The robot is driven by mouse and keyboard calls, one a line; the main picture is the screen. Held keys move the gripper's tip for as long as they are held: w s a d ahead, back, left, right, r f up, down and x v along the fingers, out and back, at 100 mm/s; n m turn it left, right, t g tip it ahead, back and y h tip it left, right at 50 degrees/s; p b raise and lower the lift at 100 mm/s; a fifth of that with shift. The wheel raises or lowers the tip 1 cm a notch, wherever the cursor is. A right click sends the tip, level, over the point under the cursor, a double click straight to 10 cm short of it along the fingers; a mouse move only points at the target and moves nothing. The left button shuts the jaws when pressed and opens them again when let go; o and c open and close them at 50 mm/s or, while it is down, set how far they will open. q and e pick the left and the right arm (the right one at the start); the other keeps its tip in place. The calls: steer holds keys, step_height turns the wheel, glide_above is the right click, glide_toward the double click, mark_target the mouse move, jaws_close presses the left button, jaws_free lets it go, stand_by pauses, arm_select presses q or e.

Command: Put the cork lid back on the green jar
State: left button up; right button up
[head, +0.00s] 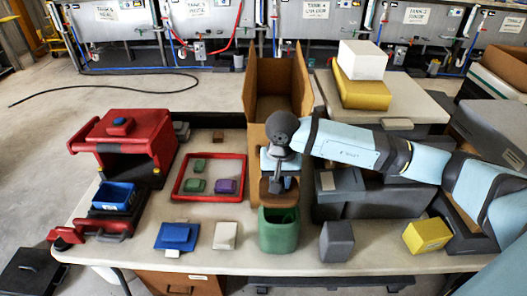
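The green jar (279,236) stands open near the front edge of the table, its dark inside showing at the top. The brown cork lid (267,198) is just above and behind the jar's mouth, apart from the rim as far as I can see. My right gripper (284,184) points down at the lid with its fingers at the lid's middle and appears shut on it. The exact finger contact is small and partly hidden. My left gripper is not in view.
A tall open cardboard box (256,120) stands behind the jar. A white block (225,235) is left of the jar and a dark grey block (337,241) right of it. A yellow block (427,235) sits farther right. A red tray (212,198) holds small blocks.

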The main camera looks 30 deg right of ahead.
mark_target(281, 196)
steer(key=shift+d+r, duration=0.2)
steer(key=shift+d, duration=0.05)
steer(key=shift+s+f, duration=0.3)
steer(key=shift+f, duration=0.15)
steer(key=shift+f+b, duration=0.25)
steer(key=shift+b, duration=0.05)
step_height(281, 196, down, 4)
steer(key=shift+r+b, duration=0.15)
steer(key=shift+b, duration=0.75)
steer(key=shift+w+f+b, duration=0.1)
steer(key=shift+f+b, duration=0.5)
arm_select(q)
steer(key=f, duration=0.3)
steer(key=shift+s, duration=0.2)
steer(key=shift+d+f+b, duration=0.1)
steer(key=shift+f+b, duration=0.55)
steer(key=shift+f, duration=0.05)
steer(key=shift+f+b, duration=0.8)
arm_select(e)
steer(key=shift+f, duration=0.15)
